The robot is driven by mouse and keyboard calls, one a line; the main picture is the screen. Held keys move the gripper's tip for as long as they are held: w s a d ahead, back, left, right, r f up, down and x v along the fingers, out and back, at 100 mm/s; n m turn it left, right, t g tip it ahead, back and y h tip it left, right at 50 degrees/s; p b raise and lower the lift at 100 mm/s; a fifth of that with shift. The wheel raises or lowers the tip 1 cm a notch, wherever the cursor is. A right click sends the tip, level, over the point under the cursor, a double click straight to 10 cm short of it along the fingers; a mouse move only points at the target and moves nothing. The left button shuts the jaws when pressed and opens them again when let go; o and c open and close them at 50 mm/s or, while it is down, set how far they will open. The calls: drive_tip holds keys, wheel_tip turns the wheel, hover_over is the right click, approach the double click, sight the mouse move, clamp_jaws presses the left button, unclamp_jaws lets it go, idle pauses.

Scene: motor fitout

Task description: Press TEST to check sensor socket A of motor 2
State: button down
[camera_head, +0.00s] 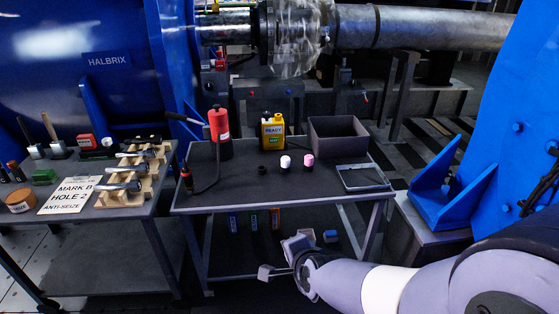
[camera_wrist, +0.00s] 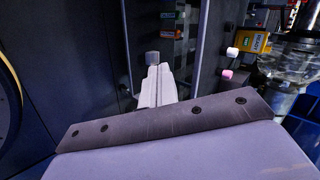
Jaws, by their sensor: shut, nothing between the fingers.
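A yellow tester (camera_head: 272,133) with a READY display and a small green patch below it stands at the back of the middle table. It also shows tilted in the wrist view (camera_wrist: 254,41). A white-topped plug (camera_head: 285,162) and a pink-topped plug (camera_head: 308,160) stand in front of it. I cannot make out which motor or socket is motor 2 or socket A. My gripper (camera_head: 268,272) is low in front of the table, well apart from the tester. In the wrist view its fingers (camera_wrist: 153,64) are together, with nothing between them.
The middle table (camera_head: 240,199) also holds a red bottle (camera_head: 219,124), an open grey bin (camera_head: 338,135) and a flat framed tray (camera_head: 362,177). Blue machine housings (camera_head: 510,120) stand on both sides.

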drive_tip(key=w+a+f+m+t+h+b, duration=0.1)
drive_tip(key=w+a+f+m+t+b, duration=0.1)
drive_tip(key=m, duration=0.7)
drive_tip(key=w+a+f+m+t+h+b, duration=0.1)
drive_tip(key=w+a+m+t+b, duration=0.3)
drive_tip(key=m+b, duration=0.3)
drive_tip(key=shift+f+m, duration=0.35)
drive_tip(key=shift+m, duration=0.55)
drive_tip(key=shift+w, duration=0.1)
